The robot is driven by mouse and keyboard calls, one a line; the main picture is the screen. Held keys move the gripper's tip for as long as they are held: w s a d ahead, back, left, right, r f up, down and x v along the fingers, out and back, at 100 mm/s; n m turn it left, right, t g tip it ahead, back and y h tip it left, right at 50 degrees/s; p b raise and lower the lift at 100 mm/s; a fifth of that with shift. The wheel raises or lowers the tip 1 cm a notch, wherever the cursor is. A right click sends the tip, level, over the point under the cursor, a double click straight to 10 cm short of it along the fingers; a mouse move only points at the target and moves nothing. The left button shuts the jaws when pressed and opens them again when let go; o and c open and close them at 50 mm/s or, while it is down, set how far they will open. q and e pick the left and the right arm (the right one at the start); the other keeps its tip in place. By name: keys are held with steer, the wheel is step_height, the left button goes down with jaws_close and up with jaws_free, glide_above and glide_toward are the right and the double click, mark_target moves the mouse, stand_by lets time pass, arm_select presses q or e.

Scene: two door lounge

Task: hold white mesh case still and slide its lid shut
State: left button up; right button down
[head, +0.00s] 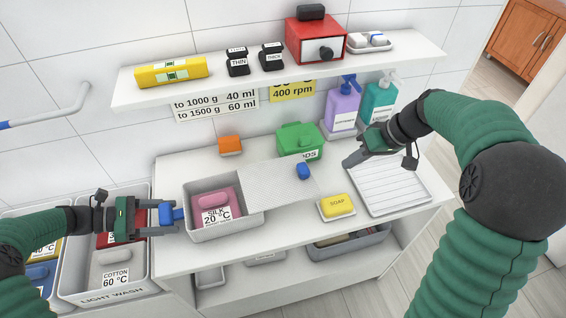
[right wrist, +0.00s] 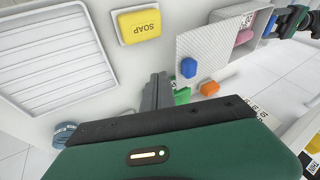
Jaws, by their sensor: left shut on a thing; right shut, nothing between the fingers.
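The white mesh case (head: 233,231) stands on the counter with its left part open. A pink item labelled SILK 20 °C (head: 213,205) shows inside. Its mesh lid (head: 262,187) sticks out to the right, with a blue knob (head: 303,171) near its far right end. The lid (right wrist: 215,42) and knob (right wrist: 189,67) also show in the right wrist view. My left gripper (head: 168,214) is shut on the blue handle (head: 178,214) at the case's left side. My right gripper (head: 349,162) is shut and empty, above the counter right of the knob and apart from it.
A yellow soap on a dish (head: 338,206) lies in front of the lid. A green container (head: 300,141) and an orange block (head: 230,145) stand behind it. A ribbed white tray (head: 390,186) lies under my right arm. A loaded shelf (head: 270,77) hangs above.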

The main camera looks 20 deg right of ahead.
mark_target(251, 186)
arm_select(q)
steer(key=shift+d, duration=0.15)
steer(key=shift+a, duration=0.2)
steer(key=shift+d, duration=0.1)
arm_select(e)
steer(key=w+a+f+y, duration=0.1)
steer(key=w+a+f, duration=0.3)
steer(key=a+f, duration=0.1)
steer(key=shift+w+a+f+n+t, duration=0.15)
steer(key=shift+w+a+n+t, duration=0.25)
steer(key=shift+a, duration=0.5)
steer(key=a, duration=1.1)
steer(key=s+a, duration=0.1)
steer(key=a, duration=0.4)
steer(key=shift+a, duration=0.4)
